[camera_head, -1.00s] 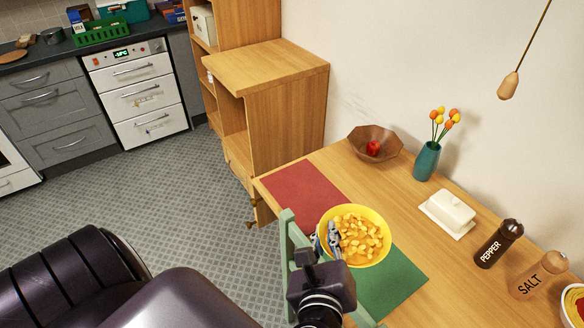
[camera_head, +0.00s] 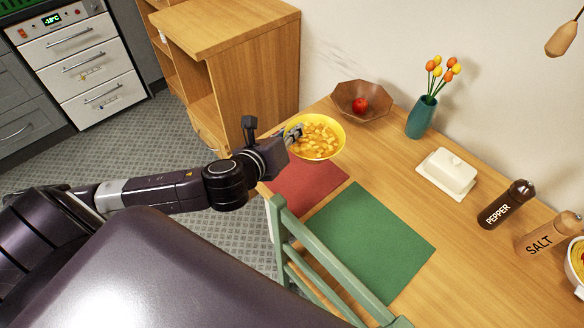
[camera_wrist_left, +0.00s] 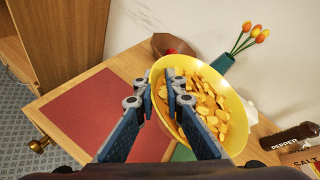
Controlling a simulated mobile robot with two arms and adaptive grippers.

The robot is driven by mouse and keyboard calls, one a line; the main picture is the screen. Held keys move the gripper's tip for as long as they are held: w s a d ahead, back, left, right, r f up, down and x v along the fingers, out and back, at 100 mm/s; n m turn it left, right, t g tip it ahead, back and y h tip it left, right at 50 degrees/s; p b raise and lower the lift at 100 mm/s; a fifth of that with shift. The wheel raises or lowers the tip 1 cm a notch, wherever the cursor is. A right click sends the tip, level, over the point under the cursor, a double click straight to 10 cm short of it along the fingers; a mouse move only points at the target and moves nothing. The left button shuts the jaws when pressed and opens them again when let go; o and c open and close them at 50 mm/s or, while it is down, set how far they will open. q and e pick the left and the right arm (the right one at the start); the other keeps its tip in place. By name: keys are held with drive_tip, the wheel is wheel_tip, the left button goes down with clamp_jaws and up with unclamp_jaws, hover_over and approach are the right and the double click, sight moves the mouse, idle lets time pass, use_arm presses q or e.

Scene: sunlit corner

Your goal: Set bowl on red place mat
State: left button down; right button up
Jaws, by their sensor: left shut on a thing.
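The yellow bowl (camera_head: 324,152) is full of orange-yellow chunks. My left gripper (camera_head: 296,133) is shut on its near-left rim. In the head view the bowl appears over the far part of the red place mat (camera_head: 308,182); its exact height above the table is hard to tell. In the left wrist view the bowl (camera_wrist_left: 232,88) is tilted in the fingers (camera_wrist_left: 160,100), to the right of the red mat (camera_wrist_left: 85,117). The green place mat (camera_head: 372,240) lies bare nearer me. My right gripper is not in view.
A brown bowl with a red apple (camera_head: 360,104), a teal vase (camera_head: 420,118), a white butter dish (camera_head: 449,172) and pepper (camera_head: 506,205) and salt (camera_head: 548,233) mills stand along the wall. A green chair (camera_head: 290,262) stands at the table's near edge. A wooden cabinet (camera_head: 245,85) is beyond.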

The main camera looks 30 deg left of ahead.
use_arm(q)
wheel_tip(320, 180, up, 3)
drive_tip(key=m+h+b, duration=0.1)
hover_over(292, 167)
drive_tip(key=s+a, duration=0.1)
drive_tip(key=a, duration=0.1)
drive_tip(key=f, duration=0.6)
drive_tip(key=f+b, duration=0.1)
drive_tip(key=f, duration=0.5)
drive_tip(key=f+b, duration=0.1)
drive_tip(key=f, duration=0.5)
drive_tip(key=shift+w+a+f, duration=0.2)
drive_tip(key=shift+a+f, duration=0.15)
drive_tip(key=shift+f, duration=0.05)
drive_tip(key=c, duration=2)
unclamp_jaws()
